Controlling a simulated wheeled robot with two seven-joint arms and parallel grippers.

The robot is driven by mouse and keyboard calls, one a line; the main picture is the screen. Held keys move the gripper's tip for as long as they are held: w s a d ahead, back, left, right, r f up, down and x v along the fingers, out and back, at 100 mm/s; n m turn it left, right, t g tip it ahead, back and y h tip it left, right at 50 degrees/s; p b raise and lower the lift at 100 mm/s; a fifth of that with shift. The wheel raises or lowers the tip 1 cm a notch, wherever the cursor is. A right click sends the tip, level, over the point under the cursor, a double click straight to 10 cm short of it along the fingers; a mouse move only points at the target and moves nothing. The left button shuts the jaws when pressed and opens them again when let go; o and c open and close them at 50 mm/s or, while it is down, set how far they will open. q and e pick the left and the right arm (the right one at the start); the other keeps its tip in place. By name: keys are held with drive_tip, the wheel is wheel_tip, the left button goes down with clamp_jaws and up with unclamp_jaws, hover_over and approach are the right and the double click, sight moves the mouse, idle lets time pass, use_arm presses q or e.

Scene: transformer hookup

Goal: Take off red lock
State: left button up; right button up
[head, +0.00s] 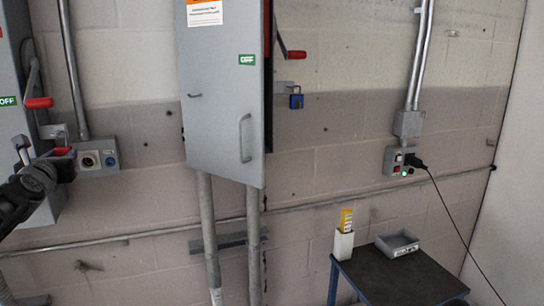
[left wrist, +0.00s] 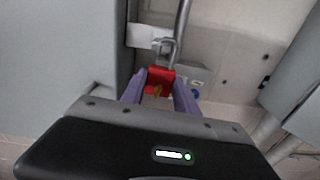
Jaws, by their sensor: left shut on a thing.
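The red lock (left wrist: 160,80) is a small red padlock with a metal shackle. In the left wrist view it sits between the two purple fingers of my left gripper (left wrist: 158,92), which is shut on it. Its shackle reaches up to a pale metal tab at the side of a grey box; I cannot tell whether it passes through the tab. In the head view my left gripper (head: 62,165) is at the left edge, beside the left grey box (head: 12,60), and a bit of the red lock (head: 62,151) shows there. My right gripper is not in view.
A central grey cabinet (head: 222,110) has its door ajar, with a blue padlock (head: 296,101) at its right. A red-handled lever (head: 38,103) is above my left gripper, and a socket box (head: 98,158) is close on its right.

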use_arm(q)
clamp_jaws()
drive_tip(key=shift+r+p, duration=0.3)
drive_tip(key=shift+r, duration=0.05)
drive_tip(key=shift+r+p, duration=0.35)
drive_tip(key=shift+r+p, duration=0.7)
drive_tip(key=shift+r, duration=0.05)
drive_tip(key=shift+d, duration=0.1)
drive_tip(key=shift+w+d+f+p, duration=0.1)
drive_tip(key=shift+w+d+p, duration=0.25)
drive_tip(key=shift+d+p, duration=0.4)
drive_tip(key=shift+w+d+f+p, duration=0.1)
drive_tip(key=shift+w+d+p, duration=0.3)
drive_tip(key=shift+d, duration=0.65)
drive_tip(key=shift+s, duration=0.2)
